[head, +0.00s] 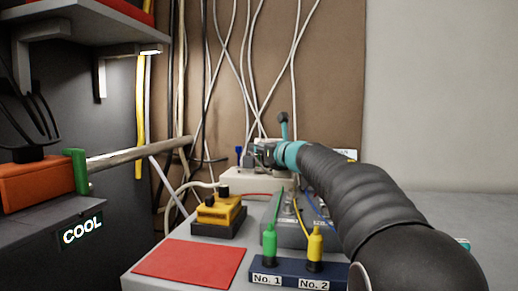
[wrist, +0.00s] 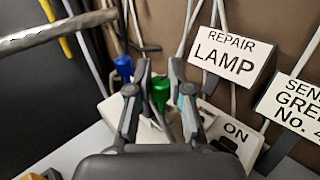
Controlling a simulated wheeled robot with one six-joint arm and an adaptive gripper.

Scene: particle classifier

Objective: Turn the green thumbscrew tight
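The green thumbscrew (wrist: 160,92) stands upright between the two fingers of my gripper (wrist: 161,76) in the wrist view. The fingers are partly closed, one on each side of it; I cannot tell whether both touch it. A blue thumbscrew (wrist: 123,67) stands just left of the left finger. Both belong to a pale box (wrist: 108,108) with an ON label. In the head view my gripper (head: 262,153) is over the pale box (head: 240,180), beside the blue thumbscrew (head: 238,153); the green thumbscrew is hidden there.
REPAIR LAMP (wrist: 231,48) and SENT GREEN (wrist: 295,105) signs stand to the right. A yellow device (head: 220,210), a red mat (head: 190,262) and cabled plugs occupy the bench front.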

